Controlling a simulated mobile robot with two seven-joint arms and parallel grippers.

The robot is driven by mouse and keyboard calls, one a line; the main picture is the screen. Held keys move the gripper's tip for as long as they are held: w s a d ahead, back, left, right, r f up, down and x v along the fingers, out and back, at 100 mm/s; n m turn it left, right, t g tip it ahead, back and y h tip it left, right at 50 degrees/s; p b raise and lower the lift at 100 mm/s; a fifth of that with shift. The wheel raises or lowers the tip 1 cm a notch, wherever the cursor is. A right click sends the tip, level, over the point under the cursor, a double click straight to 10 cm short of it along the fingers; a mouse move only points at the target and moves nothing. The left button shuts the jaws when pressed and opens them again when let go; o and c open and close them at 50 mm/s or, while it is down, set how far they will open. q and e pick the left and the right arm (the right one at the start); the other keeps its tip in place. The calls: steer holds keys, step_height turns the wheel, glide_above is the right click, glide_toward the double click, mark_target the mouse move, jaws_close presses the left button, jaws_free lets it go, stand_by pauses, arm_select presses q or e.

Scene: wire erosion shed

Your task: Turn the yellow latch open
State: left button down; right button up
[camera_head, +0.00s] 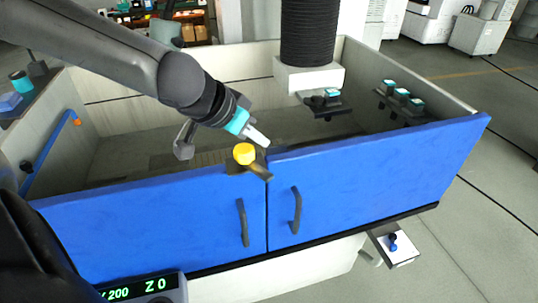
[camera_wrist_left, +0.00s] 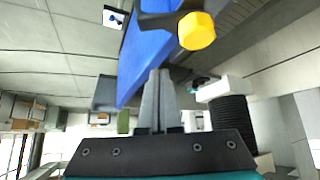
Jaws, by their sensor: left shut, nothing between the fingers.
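The yellow latch knob (camera_head: 243,153) sits on a dark bracket at the top edge of the blue doors, close to the seam between the left door (camera_head: 150,220) and the right door (camera_head: 370,180). A dark bar slants from the knob down toward that seam. My left gripper (camera_head: 262,141) is shut and empty, just behind and right of the knob. In the left wrist view, the shut fingers (camera_wrist_left: 158,74) point toward the blue door (camera_wrist_left: 146,45). The yellow knob (camera_wrist_left: 197,31) is right of the fingertips there, apart from them. My right gripper is not in view.
Two dark handles (camera_head: 243,222) (camera_head: 296,210) stand out from the door fronts. Behind the doors is an open tank with a black bellows column (camera_head: 307,32) and small teal-topped fixtures (camera_head: 402,94). A small white plate (camera_head: 395,248) juts out below the right door.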

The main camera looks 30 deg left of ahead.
mark_target(264, 167)
arm_select(q)
steer(key=shift+a+r, duration=0.1)
steer(key=shift+a, duration=0.1)
steer(key=shift+w+f+b, duration=0.25)
steer(key=shift+f+b, duration=0.1)
steer(key=shift+f, duration=0.3)
steer(key=b+x, duration=0.2)
steer(key=x, duration=0.6)
steer(key=shift+w+f, duration=0.1)
steer(key=shift+w, duration=0.05)
steer(key=shift+f, duration=0.1)
steer(key=s, duration=0.1)
steer(key=s+p, duration=0.1)
steer(key=s, duration=0.1)
steer(key=shift+s+a, duration=0.3)
steer(key=shift+s, duration=0.05)
